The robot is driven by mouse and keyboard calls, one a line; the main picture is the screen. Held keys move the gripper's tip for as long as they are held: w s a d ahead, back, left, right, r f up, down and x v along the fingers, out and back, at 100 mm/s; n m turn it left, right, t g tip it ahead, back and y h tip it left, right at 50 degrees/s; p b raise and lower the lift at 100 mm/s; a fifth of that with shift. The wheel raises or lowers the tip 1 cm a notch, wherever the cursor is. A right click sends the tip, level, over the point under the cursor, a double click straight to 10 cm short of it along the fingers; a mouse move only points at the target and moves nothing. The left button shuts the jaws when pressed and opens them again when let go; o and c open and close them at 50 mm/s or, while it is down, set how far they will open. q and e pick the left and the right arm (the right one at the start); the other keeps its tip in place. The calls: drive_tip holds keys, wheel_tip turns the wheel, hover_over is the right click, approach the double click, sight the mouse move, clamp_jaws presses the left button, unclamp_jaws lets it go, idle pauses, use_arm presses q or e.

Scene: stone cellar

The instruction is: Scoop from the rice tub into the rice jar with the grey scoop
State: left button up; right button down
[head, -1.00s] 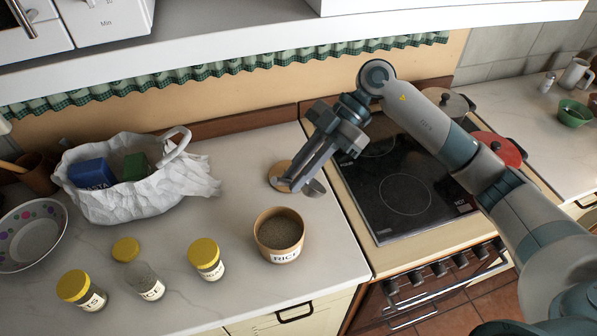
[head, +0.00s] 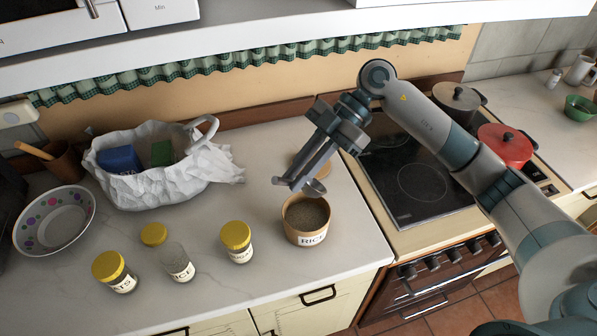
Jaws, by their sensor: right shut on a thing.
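The rice tub (head: 291,226) is a round tan tub labelled RICE, open, with dark grainy contents. My right gripper (head: 298,184) is shut on the grey scoop (head: 315,188), just above and behind the tub; its jaws hide part of the scoop. I cannot tell whether the scoop holds anything. The rice jar (head: 178,264) is a small clear jar with a rice label, standing uncapped to the left of the tub. A yellow lid (head: 153,234) lies behind it. My left gripper is not in view.
Yellow-capped jars (head: 237,241) (head: 113,270) stand on both sides of the rice jar. A white bag (head: 150,188) with boxes and a dotted bowl (head: 54,220) are at left. A round wooden disc (head: 318,163) lies behind the tub. A black hob (head: 415,185) is at right.

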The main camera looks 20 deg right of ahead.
sight(306, 189)
drive_tip(key=shift+f+b, duration=0.3)
drive_tip(key=shift+f, duration=0.4)
drive_tip(key=shift+f+b, duration=0.9)
drive_tip(key=shift+b, duration=0.2)
drive_tip(key=shift+f+b, duration=0.85)
drive_tip(key=shift+f, duration=0.1)
drive_tip(key=shift+d+f+b, duration=0.15)
drive_tip(key=shift+f+b, duration=0.45)
drive_tip(key=shift+f, duration=0.8)
use_arm(q)
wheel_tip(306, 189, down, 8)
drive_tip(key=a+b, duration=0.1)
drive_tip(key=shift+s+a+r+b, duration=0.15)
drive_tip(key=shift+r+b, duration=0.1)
drive_tip(key=shift+b, duration=0.1)
use_arm(e)
drive_tip(key=shift+w+d+f, duration=0.1)
drive_tip(key=shift+d+f, duration=0.05)
drive_tip(key=shift+f, duration=0.95)
drive_tip(key=shift+w+d+f, duration=0.1)
drive_tip(key=shift+f, duration=0.95)
